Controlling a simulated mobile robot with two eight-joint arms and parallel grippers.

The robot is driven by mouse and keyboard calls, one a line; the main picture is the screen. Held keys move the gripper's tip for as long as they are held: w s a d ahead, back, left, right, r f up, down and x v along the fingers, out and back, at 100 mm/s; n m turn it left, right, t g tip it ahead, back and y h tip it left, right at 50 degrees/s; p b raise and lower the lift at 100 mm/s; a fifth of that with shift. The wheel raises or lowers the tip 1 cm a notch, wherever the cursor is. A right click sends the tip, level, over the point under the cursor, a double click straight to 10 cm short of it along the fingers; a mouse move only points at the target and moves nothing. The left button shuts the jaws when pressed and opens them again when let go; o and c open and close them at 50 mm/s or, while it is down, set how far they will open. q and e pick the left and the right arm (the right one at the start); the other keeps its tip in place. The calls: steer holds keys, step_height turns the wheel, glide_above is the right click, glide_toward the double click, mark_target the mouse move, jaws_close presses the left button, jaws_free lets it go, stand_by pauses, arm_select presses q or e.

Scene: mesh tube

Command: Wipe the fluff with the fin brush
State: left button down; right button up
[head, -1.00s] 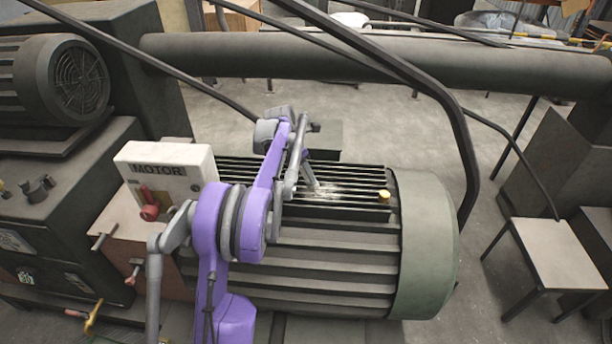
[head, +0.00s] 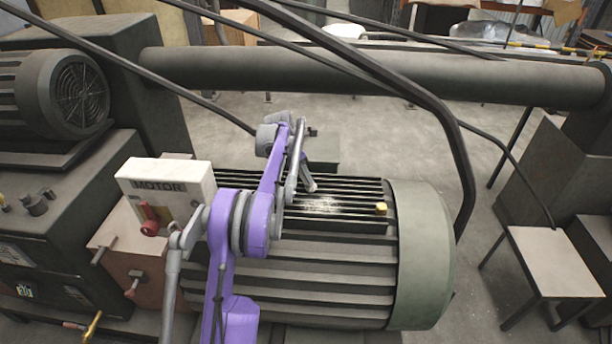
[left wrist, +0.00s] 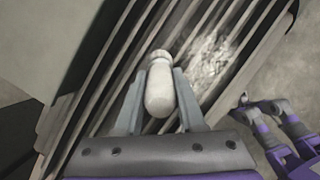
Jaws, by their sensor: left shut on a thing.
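Whitish fluff (head: 324,205) lies across the dark fins on top of the big grey-green motor (head: 330,265). It also shows in the left wrist view (left wrist: 212,58), up and to the right of my fingers. My left gripper (head: 307,183) is over the fins, just beyond the fluff in the head view. In the left wrist view, my left gripper (left wrist: 160,95) is shut on the pale rounded handle of the fin brush (left wrist: 160,92). The brush's bristle end is hidden under the handle, so contact with the fins cannot be told.
A white MOTOR box (head: 165,185) with a red switch stands left. A thick pipe (head: 400,72) runs behind, and a dark bent bar (head: 440,120) arches over the motor's right. A stool (head: 555,262) stands right.

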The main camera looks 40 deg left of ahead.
arm_select(q)
steer(key=shift+s+a+f, duration=0.1)
steer(key=shift+s+a, duration=0.35)
steer(key=shift+a, duration=0.05)
steer(key=shift+s, duration=0.1)
steer(key=shift+s+d+f+b, duration=0.15)
steer(key=shift+s+d+b, duration=0.65)
steer(key=shift+s+d, duration=0.3)
steer(key=shift+s, duration=0.2)
steer(key=shift+s+d+b, duration=0.3)
steer(key=shift+s+d, duration=0.25)
steer(key=shift+s+d+r, duration=0.2)
steer(key=shift+s+d, duration=0.55)
steer(key=shift+s, duration=0.2)
steer(key=shift+s+d+f+b, duration=0.1)
steer(key=shift+s+d+b, duration=0.5)
steer(key=shift+s, duration=0.1)
steer(key=shift+s+d, duration=0.65)
steer(key=shift+s, duration=0.1)
arm_select(e)
steer(key=f, duration=0.2)
steer(key=s+f, duration=0.1)
steer(key=f, duration=0.1)
steer(key=shift+s+f, duration=0.2)
steer(key=shift+f, duration=0.05)
